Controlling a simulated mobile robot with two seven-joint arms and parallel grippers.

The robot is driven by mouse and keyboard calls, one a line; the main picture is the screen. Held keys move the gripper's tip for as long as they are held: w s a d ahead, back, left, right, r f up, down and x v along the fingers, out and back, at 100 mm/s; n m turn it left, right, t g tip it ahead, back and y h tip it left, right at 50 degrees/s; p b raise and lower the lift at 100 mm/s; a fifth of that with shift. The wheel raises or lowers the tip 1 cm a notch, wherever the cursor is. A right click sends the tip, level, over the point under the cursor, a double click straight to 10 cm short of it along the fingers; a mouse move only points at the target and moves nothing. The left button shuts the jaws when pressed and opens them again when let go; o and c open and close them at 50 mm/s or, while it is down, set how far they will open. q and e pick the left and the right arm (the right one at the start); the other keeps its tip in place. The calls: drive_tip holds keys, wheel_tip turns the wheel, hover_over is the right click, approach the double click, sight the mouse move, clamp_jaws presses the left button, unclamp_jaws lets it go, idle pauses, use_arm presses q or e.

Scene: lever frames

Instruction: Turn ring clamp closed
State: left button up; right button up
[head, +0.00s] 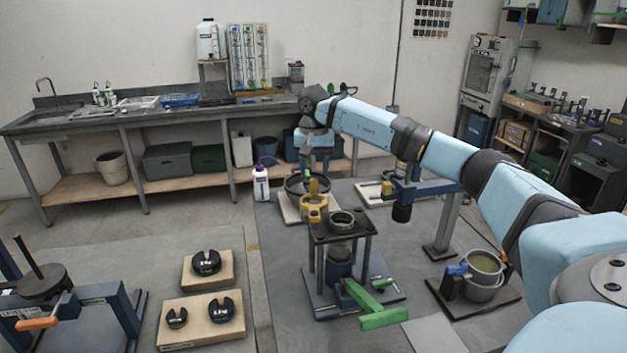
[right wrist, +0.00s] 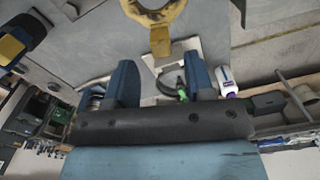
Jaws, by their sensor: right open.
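The yellow ring clamp (head: 314,209) is at the left rear of a dark stand in the head view, with a short tab (head: 313,186) rising from its far side. In the right wrist view the ring (right wrist: 156,20) is cut off by the top edge, and its tab (right wrist: 160,42) points towards my gripper. My right gripper (head: 316,168) hangs above and behind the clamp. In the right wrist view its two blue fingers (right wrist: 161,70) are wide apart and empty, with the tab ahead of the gap between them, apparently not touched. My left gripper is not in view.
The stand (head: 340,236) carries a metal collar (head: 341,222) and has green handles (head: 384,318) in front.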

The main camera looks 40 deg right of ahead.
sight(314, 179)
drive_tip(key=shift+f, duration=2.35)
clamp_jaws()
